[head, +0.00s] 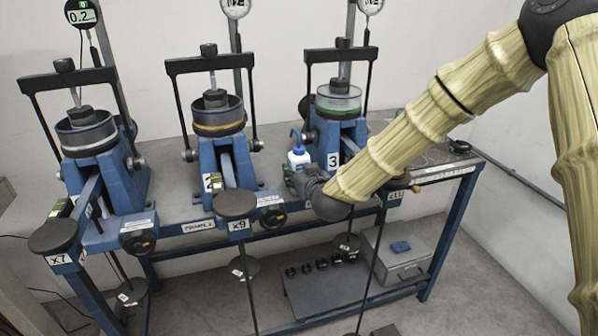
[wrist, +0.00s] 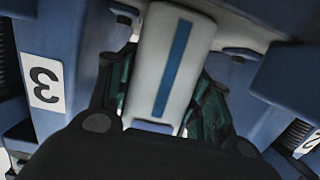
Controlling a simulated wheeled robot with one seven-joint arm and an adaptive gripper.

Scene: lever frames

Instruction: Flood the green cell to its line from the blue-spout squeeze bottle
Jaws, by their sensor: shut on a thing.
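The squeeze bottle (head: 298,158) is white with a blue spout and stands upright in front of the frame numbered 3. My gripper (head: 302,176) is shut on it. In the wrist view the bottle (wrist: 166,70) shows a white body with a blue stripe, between the two dark fingers of my gripper (wrist: 162,96). The green cell (head: 339,102) is the round cup with a green band on top of the right-hand frame, above and right of the bottle. Its line and water level are too small to make out. I cannot tell whether the bottle touches the bench.
The middle frame has a yellow-banded cell (head: 218,118) and the left frame a grey one (head: 86,133). Dark crossbars and dial gauges (head: 370,5) rise over the cells. Hanging weights (head: 235,205) and lever arms stick out in front. A grey box (head: 397,262) stands below.

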